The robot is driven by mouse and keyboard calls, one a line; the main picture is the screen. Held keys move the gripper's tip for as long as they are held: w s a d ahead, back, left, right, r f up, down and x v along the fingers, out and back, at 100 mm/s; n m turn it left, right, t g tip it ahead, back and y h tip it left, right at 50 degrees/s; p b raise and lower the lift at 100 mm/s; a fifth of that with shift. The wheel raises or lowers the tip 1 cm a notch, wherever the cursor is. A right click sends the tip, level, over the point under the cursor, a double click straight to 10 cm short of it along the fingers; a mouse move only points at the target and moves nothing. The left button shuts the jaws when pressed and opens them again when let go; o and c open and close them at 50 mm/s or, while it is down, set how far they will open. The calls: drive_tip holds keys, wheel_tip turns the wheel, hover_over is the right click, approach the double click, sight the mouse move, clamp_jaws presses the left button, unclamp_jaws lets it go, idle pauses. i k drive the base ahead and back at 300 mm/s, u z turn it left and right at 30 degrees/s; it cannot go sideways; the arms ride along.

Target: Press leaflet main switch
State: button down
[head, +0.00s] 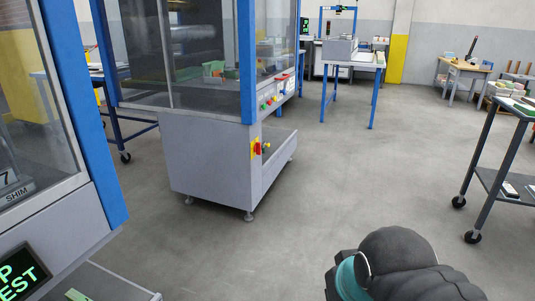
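A red and yellow rotary-style switch (257,148) sits on the corner of a grey machine cabinet (205,160) left of the picture's middle. The cabinet has blue posts and clear panels above it. I cannot read any label that names it as the leaflet machine. A row of coloured buttons (272,101) runs along the machine's right side, higher up. Part of my arm, dark with a teal ring, shows at the bottom right, well apart from the switch. My gripper is not in view.
A nearer blue-framed machine (85,110) with a lit green-on-black display (22,275) fills the left edge. A dark wheeled cart (490,165) stands at the right. A blue-legged table (348,62) is at the back. The grey floor between the machine and the cart is clear.

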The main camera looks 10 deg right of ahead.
sight(256, 147)
drive_tip(key=z, duration=0.5)
drive_tip(key=i, duration=1.15)
drive_tip(key=u, duration=0.25)
